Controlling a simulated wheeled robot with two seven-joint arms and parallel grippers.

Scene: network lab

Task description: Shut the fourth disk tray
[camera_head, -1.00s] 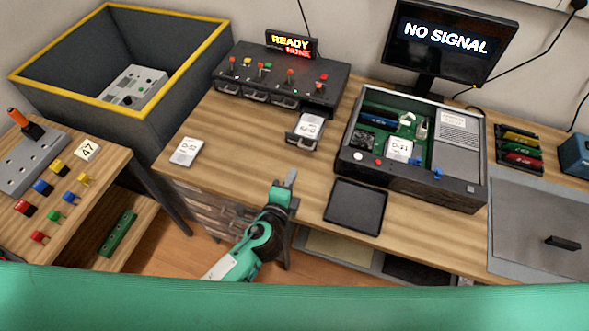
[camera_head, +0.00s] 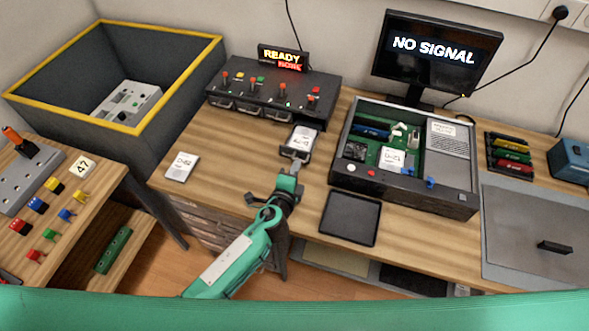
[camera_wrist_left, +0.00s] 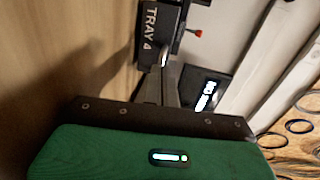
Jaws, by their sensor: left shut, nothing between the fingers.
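The fourth disk tray (camera_head: 297,155) sticks out toward me from the right end of the black disk unit (camera_head: 262,100). A white labelled disk (camera_head: 303,138) lies in it. The other trays along the unit's front look shut. My left gripper (camera_head: 295,169) is shut and empty, with its tips right at the pulled-out tray's front. In the left wrist view, the shut fingers (camera_wrist_left: 166,82) reach the dark front marked TRAY 4 (camera_wrist_left: 152,28). I cannot tell whether they touch it. My right gripper is not in view.
An open computer case (camera_head: 405,155) stands right of the tray, with a black flat tray (camera_head: 349,218) in front of it. A loose white disk (camera_head: 181,167) lies on the table at left. A sign (camera_head: 283,58) stands on the unit.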

